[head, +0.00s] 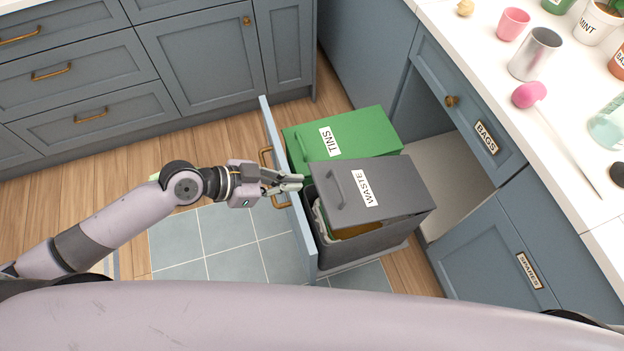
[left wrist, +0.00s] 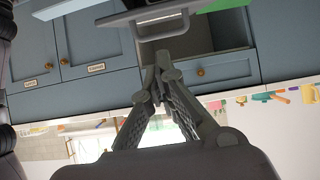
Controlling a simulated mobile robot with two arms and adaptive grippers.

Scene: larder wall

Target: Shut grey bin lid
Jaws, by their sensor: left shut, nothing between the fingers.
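The grey bin (head: 365,252), with a lid labelled WASTE (head: 395,180), stands in a pulled-out drawer (head: 289,192). The lid is tilted and partly raised, with a gap over the bin's near side where a pale liner shows. The lid has a handle (head: 335,189) at its left. My left gripper (head: 299,183) is shut and empty at the lid's left edge, over the drawer front; I cannot tell if it touches the lid. In the left wrist view its closed fingers (left wrist: 162,62) point towards a grey edge, probably the lid (left wrist: 150,14). My right gripper is not in view.
A green bin with a lid labelled TINS (head: 368,128) stands behind the grey one. A white counter (head: 575,130) on the right holds a metal cup (head: 536,55), a pink cup (head: 513,23) and other items. Blue cabinets (head: 190,55) line the back. The tiled floor (head: 215,240) at left is clear.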

